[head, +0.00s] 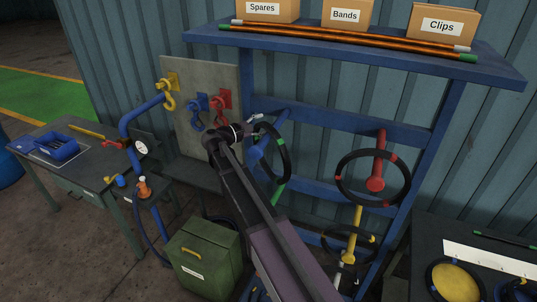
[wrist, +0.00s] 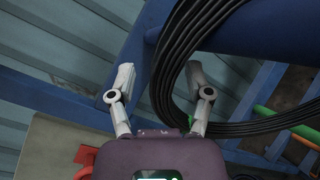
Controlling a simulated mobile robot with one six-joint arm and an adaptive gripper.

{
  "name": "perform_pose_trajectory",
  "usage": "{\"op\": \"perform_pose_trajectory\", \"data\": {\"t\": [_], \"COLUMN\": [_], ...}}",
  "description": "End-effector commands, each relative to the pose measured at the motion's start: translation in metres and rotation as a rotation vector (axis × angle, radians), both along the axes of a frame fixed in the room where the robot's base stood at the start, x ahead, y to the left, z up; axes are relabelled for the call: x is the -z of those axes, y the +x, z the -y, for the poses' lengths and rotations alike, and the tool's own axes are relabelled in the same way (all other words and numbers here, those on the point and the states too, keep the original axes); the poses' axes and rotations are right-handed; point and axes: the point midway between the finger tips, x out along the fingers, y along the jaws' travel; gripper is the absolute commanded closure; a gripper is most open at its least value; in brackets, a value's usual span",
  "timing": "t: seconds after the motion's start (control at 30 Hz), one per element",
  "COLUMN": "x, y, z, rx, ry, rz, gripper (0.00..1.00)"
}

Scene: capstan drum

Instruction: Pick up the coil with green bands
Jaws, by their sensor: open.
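The coil with green bands (head: 287,160) is a black ring of cable hanging on a blue peg of the rack. My gripper (head: 256,119) is open at the coil's upper left. In the wrist view, the black cable bundle (wrist: 168,72) runs between the two spread fingers of my gripper (wrist: 162,72). The right finger overlaps the coil's inner edge. I cannot tell whether the fingers reach past the cable.
A coil with red bands (head: 342,175) hangs on a red peg to the right, and another coil (head: 326,243) hangs below on a yellow peg. A blue shelf (head: 300,40) with boxes and rods juts out above. A panel with hooks (head: 180,125) stands left.

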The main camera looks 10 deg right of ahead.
Motion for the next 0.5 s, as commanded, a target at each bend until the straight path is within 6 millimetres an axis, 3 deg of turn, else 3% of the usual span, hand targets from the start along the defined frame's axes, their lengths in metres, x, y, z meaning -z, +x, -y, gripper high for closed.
{"op": "perform_pose_trajectory", "data": {"t": [0.27, 0.4, 0.47, 0.5], "x": [-0.0001, -0.0001, -0.0001, -0.0001], "y": [-0.0001, -0.0001, -0.0001, -0.0001], "z": [-0.0001, -0.0001, -0.0001, -0.0001], "rx": [0.000, 0.000, 0.000, 0.000], "ry": [0.000, 0.000, 0.000, 0.000], "rz": [0.000, 0.000, 0.000, 0.000], "gripper": [0.38, 0.79, 0.97, 1.00]}}
